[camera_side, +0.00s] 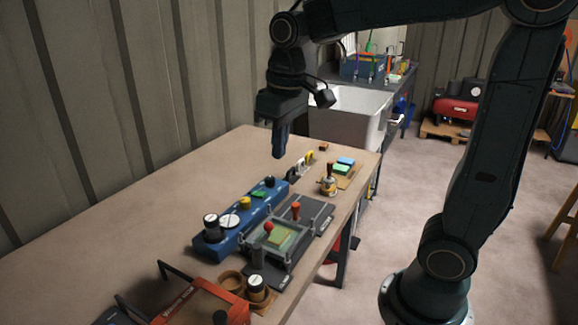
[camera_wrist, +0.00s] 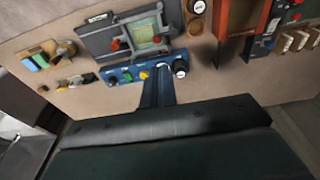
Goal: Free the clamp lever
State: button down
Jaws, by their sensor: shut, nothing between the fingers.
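A dark grey clamp fixture (camera_side: 316,222) with a green plate (camera_side: 281,237) lies near the table's front edge. A lever with an orange-red handle (camera_side: 296,209) stands upright at its far end, and a red ball knob (camera_side: 268,226) sits by the plate. I cannot tell which of these is the clamp lever. In the wrist view the fixture (camera_wrist: 93,40) is at top centre, with red handle (camera_wrist: 115,45) and knob (camera_wrist: 157,39). My gripper (camera_side: 277,155) is shut and empty, pointing down above the table, behind and apart from the fixture; its fingers also show in the wrist view (camera_wrist: 157,82).
A blue control panel (camera_side: 236,234) with knobs and buttons lies between the fixture and the wall. A red toolbox (camera_side: 203,302) and round wooden holders (camera_side: 231,283) are at the near end. A small wooden board (camera_side: 345,178) with coloured blocks lies beyond. The table's wall side is clear.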

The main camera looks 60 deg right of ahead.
jog(key=w+d+f+g, duration=0.1)
jog(key=w+f+g, duration=0.1)
jog(key=w+f, duration=0.2)
jog(key=w+d+f+g, duration=0.1)
jog(key=w+f, duration=0.3)
jog(key=w, duration=0.5)
jog(key=shift+f+g, duration=0.3)
jog(key=shift+g, duration=0.1)
jog(key=s+f, duration=0.5)
jog(key=f, duration=0.6)
jog(key=shift+s, duration=0.4)
jog(key=shift+a, duration=0.1)
